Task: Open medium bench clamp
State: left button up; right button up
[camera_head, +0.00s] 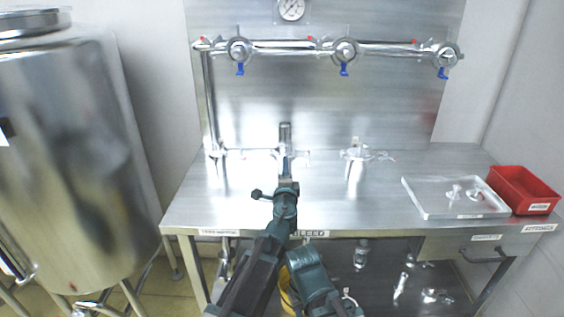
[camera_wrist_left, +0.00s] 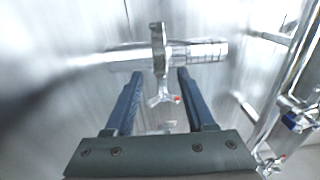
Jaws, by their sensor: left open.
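The middle bench clamp (camera_head: 305,156) sits around a short upright metal pipe on the bench, mostly hidden behind my left gripper (camera_head: 287,168). In the left wrist view, the clamp (camera_wrist_left: 158,52) is a shiny ring around a steel pipe (camera_wrist_left: 205,51), with a wing-like handle (camera_wrist_left: 163,95) and a small red tip. My left gripper (camera_wrist_left: 160,78) is open, its two blue fingers on either side of the clamp and handle. I see gaps between fingers and clamp; contact cannot be told. My right gripper is not in view.
A metal tray (camera_head: 430,203) and red bin (camera_head: 524,190) are at right. A valved pipe (camera_head: 290,46) crosses the back panel. A large tank (camera_head: 70,150) stands left.

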aim_at(291, 160)
pick_arm(q)
jog(key=w, duration=0.4)
jog(key=shift+w, duration=0.25)
jog(key=shift+c, duration=0.3)
grip_shut()
jog(key=shift+s, duration=0.1)
dwell(0.8)
